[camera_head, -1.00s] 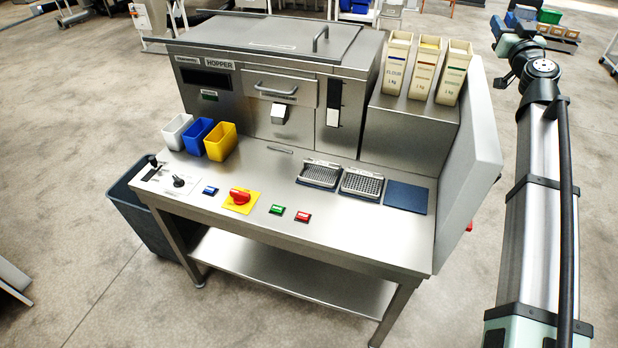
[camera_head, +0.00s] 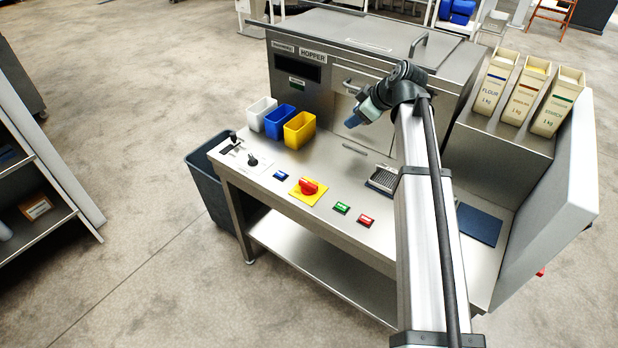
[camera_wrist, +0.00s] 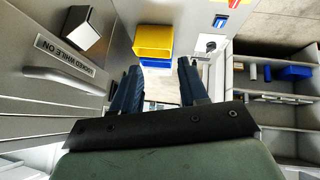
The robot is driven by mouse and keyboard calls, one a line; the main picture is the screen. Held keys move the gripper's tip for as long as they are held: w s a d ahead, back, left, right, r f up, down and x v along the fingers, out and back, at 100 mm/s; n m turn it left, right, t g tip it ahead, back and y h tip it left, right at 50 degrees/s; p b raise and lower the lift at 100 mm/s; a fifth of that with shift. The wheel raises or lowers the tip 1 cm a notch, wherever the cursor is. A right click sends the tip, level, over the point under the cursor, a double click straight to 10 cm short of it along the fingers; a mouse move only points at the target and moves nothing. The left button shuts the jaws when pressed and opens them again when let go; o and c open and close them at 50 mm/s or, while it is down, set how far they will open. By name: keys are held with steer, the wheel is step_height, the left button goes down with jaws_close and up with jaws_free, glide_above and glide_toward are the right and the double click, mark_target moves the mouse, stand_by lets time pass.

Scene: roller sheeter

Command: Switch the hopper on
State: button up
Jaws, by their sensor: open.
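On the table front are a black lever (camera_head: 233,139), a black rotary knob (camera_head: 252,160), a blue button (camera_head: 281,176), a red rotary switch on a yellow plate (camera_head: 309,187), a green button (camera_head: 342,208) and a red button (camera_head: 366,221). My gripper (camera_head: 354,120) is open and empty above the table, before the hopper front. The wrist view shows its spread fingers (camera_wrist: 159,78).
White, blue and yellow (camera_head: 299,130) bins stand on the table's left. The hopper's bar handle (camera_wrist: 65,80) is left of my fingers in the wrist view. Flour and other ingredient boxes (camera_head: 495,83) stand at right. A dark bin (camera_head: 208,185) is beside the table.

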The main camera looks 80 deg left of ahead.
steer(key=s+f+t+h, duration=0.1)
steer(key=s+f+h, duration=0.2)
steer(key=s, duration=0.4)
steer(key=m+t+h, duration=0.2)
steer(key=t+h, duration=0.1)
steer(key=h, duration=0.1)
glide_above(308, 183)
step_height(308, 183, down, 4)
step_height(308, 183, down, 12)
steer(key=shift+f, duration=0.2)
jaws_close()
